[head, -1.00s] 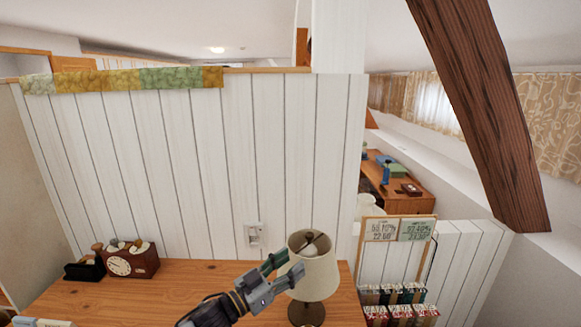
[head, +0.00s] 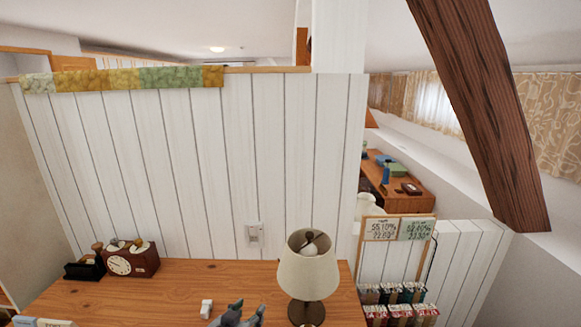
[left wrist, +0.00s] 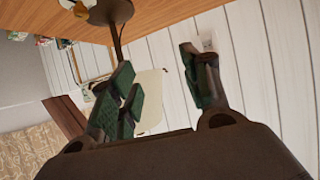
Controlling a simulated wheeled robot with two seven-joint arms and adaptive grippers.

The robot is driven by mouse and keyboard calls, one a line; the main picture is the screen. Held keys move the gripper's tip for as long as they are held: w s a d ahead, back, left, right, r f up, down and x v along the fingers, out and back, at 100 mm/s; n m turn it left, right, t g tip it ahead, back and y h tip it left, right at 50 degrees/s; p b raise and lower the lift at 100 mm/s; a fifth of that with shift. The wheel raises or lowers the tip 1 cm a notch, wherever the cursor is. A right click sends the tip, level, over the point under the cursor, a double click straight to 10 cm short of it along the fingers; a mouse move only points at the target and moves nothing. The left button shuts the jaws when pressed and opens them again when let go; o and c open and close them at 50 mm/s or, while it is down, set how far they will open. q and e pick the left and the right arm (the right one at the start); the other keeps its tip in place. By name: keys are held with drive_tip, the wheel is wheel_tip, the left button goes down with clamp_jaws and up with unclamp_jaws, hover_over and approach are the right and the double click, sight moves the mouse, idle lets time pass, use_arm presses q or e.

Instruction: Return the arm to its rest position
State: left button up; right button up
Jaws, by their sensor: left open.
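My left gripper (head: 238,316) shows only its fingertips at the bottom edge of the head view, low in front of the wooden desk (head: 180,283). In the left wrist view its two green-padded fingers (left wrist: 160,88) are spread apart. I see nothing held between them. The lamp (head: 308,275) with a cream shade stands on the desk to the right of the gripper, apart from it in the head view. In the left wrist view the lamp's shade (left wrist: 149,100) shows behind the fingers. My right gripper is in neither view.
A small white object (head: 206,309) lies on the desk just left of the gripper. A brown clock (head: 132,260) stands at the back left. A rack of small boxes (head: 395,300) is right of the desk. A slanted timber brace (head: 480,110) crosses the right side. The desk's middle is clear.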

use_arm(q)
drive_tip(key=s+a+f+g+y, duration=0.1)
drive_tip(key=s+a+f+g, duration=0.25)
drive_tip(key=s, duration=0.35)
drive_tip(key=s+a+f+n+g+y, duration=0.1)
drive_tip(key=s+a+f+g, duration=0.1)
drive_tip(key=s+a+f, duration=0.3)
drive_tip(key=s+a+f+g+y, duration=0.1)
drive_tip(key=s+a+f+g, duration=0.15)
drive_tip(key=s, duration=0.55)
wheel_tip(320, 180, down, 33)
drive_tip(key=s+g, duration=0.2)
drive_tip(key=s, duration=0.1)
drive_tip(key=s+a+f, duration=0.2)
drive_tip(key=s+f, duration=0.7)
drive_tip(key=s, duration=0.2)
drive_tip(key=s+a+f+g, duration=0.1)
drive_tip(key=s+a+f, duration=0.1)
drive_tip(key=s+f, duration=0.8)
drive_tip(key=shift+s, duration=0.5)
